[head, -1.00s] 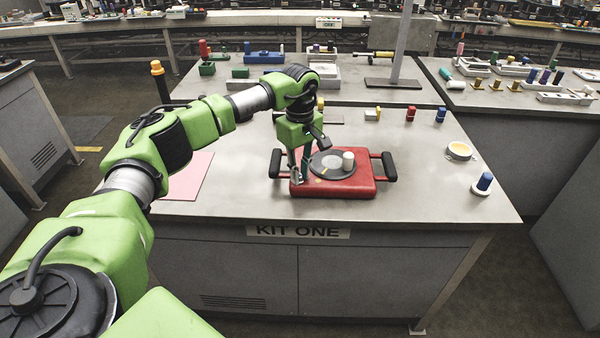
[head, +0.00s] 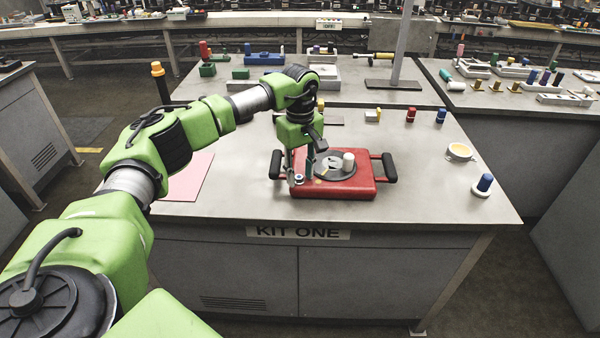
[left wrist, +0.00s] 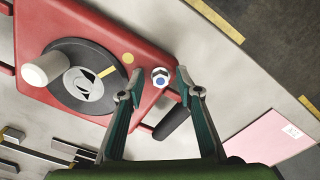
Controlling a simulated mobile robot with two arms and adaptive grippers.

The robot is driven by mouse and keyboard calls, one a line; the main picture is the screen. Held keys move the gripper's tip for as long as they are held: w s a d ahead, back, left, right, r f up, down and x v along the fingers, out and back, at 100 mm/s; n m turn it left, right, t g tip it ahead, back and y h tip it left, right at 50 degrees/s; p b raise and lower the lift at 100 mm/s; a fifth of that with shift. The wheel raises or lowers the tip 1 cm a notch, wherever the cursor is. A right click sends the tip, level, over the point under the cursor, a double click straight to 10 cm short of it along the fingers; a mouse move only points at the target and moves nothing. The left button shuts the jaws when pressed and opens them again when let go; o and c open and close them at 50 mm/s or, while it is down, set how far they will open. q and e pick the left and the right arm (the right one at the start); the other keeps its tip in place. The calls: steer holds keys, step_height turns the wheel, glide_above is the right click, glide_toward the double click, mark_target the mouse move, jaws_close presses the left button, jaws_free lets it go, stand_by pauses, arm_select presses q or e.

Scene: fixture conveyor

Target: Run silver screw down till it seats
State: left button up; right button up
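The silver screw (left wrist: 161,77) shows in the left wrist view as a bright hex head with a blue centre, at the edge of the red block (left wrist: 112,30). In the head view the screw head (head: 298,179) is small, at the block's front left corner. My left gripper (left wrist: 157,90) is open, with one fingertip on each side of the screw and gaps between. In the head view the left gripper (head: 300,172) points down over that corner. How far the screw stands out is hard to tell. My right gripper is not in view.
A grey disc (head: 334,166) with a white knob (head: 348,160) sits on the red block. Black handles stand at its sides, the right one (head: 389,167) clear of the arm. A pink sheet (head: 190,178) lies to the left. The table to the right is mostly free.

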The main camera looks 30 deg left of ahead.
mark_target(300, 178)
arm_select(q)
step_height(300, 178, up, 12)
stand_by(0.6)
stand_by(0.4)
